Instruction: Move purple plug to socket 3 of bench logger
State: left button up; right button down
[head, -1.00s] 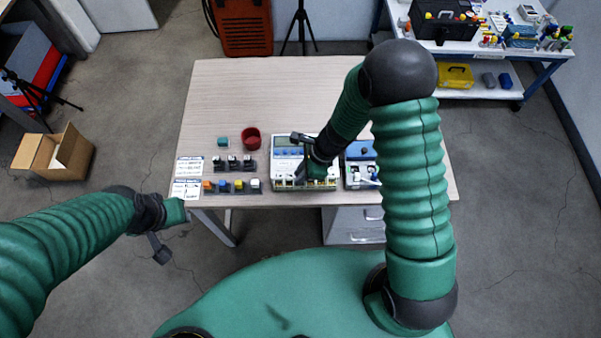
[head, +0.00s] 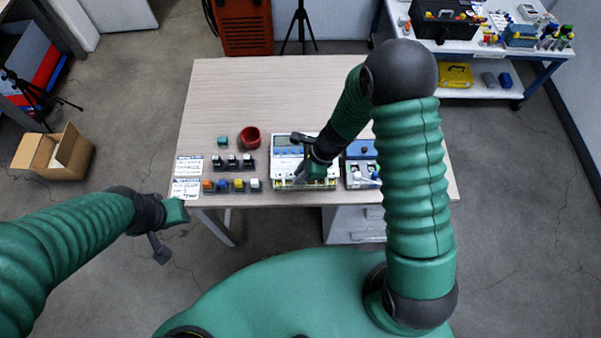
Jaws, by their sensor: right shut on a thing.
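The bench logger (head: 285,164) is a pale box with a blue display, near the table's front edge. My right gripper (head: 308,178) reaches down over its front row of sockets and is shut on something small. The held thing is hidden by the gripper, and I cannot make out the purple plug or its colour. Socket 3 cannot be picked out at this size. My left gripper (head: 167,232) hangs off the table at the left, over the floor; whether its jaws are open is not clear.
A second blue and white device (head: 361,172) stands right of the logger. Left of it are a rack of coloured plugs (head: 231,186), a row of black parts (head: 233,162), a red cup (head: 251,138) and label cards (head: 187,178). The table's back half (head: 260,90) is clear.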

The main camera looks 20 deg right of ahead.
jog(key=shift+f, duration=0.25)
dwell(0.5)
jog(key=c, duration=1.1)
grip_release()
jog(key=shift+c, duration=0.2)
jog(key=shift+r, duration=0.1)
notch_tip(320, 180, up, 7)
jog(key=p, duration=0.6)
